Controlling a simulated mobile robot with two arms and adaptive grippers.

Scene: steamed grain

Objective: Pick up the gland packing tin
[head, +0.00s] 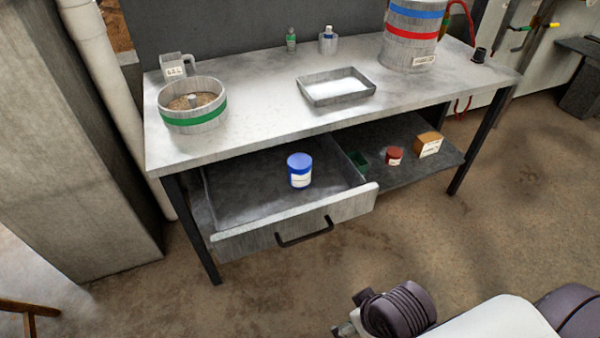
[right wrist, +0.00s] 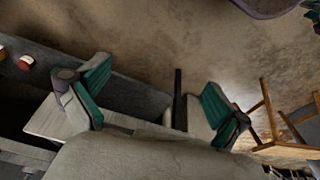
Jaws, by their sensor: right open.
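A blue tin (head: 299,170) with a white label stands upright in the pulled-out drawer (head: 240,205) under the bench. A smaller red tin (head: 394,156) with a pale label stands on the lower shelf, right of the drawer; it also shows in the right wrist view (right wrist: 26,62). I cannot read either label, so I cannot tell which is the gland packing tin. My right gripper (right wrist: 150,98) is open, its green-padded fingers wide apart with nothing held between them. In the head view only part of my right arm shows, low and in front of the bench. My left gripper is out of view.
The bench top (head: 260,115) holds a green-banded tub (head: 192,118) and a tray (head: 335,98). Bare floor lies before the bench. A wooden chair (right wrist: 270,115) stands right in the wrist view.

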